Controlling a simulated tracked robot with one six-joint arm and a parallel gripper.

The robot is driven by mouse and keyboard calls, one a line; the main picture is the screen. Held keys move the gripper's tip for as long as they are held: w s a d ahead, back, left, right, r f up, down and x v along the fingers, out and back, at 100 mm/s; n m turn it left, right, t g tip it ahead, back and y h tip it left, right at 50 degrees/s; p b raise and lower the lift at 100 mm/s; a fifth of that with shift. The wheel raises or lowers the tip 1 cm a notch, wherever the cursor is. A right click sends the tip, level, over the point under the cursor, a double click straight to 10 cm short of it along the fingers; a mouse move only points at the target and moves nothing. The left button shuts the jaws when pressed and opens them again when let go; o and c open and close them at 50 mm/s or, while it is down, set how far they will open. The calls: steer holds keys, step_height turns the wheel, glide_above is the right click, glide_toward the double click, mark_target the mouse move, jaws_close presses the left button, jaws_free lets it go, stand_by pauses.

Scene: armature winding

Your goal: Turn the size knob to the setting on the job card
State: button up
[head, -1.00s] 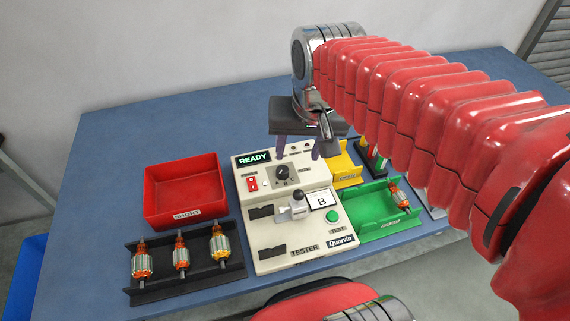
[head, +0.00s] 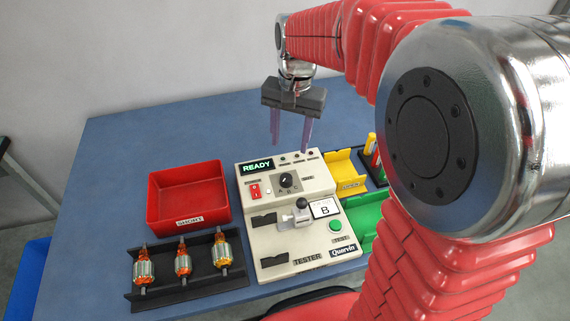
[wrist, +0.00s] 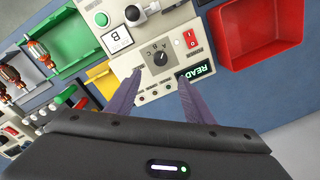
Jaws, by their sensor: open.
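The tester (head: 290,234) is a cream box on the blue bench, its display reading READY. Its black size knob (head: 287,180) is on the upper panel and also shows in the wrist view (wrist: 160,57), with letters around it. I cannot tell surely which letter its pointer faces. The job card (head: 325,208) on the tester reads B; it shows upside down in the wrist view (wrist: 117,36). My gripper (head: 290,148) is open and empty, fingers pointing down, above the back of the tester. In the wrist view the fingertips (wrist: 160,78) are apart from the knob, on its display side.
A red bin (head: 187,195) stands left of the tester. A black rack (head: 203,263) with three armatures lies in front of it. A yellow tray (head: 347,175) and a green tray (head: 365,220) stand on the right, the green one partly hidden by my arm. A clamp lever (head: 300,206) rises near the knob.

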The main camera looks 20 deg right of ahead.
mark_target(287, 176)
stand_by(0.3)
steer(key=f, duration=1.3)
steer(key=shift+w+a+f, duration=0.2)
steer(key=shift+a+f, duration=0.1)
steer(key=shift+f, duration=0.1)
steer(key=shift+c, duration=0.2)
steer(key=c, duration=0.9)
steer(key=shift+d, duration=0.2)
steer(key=shift+c, duration=0.5)
steer(key=shift+a, duration=0.15)
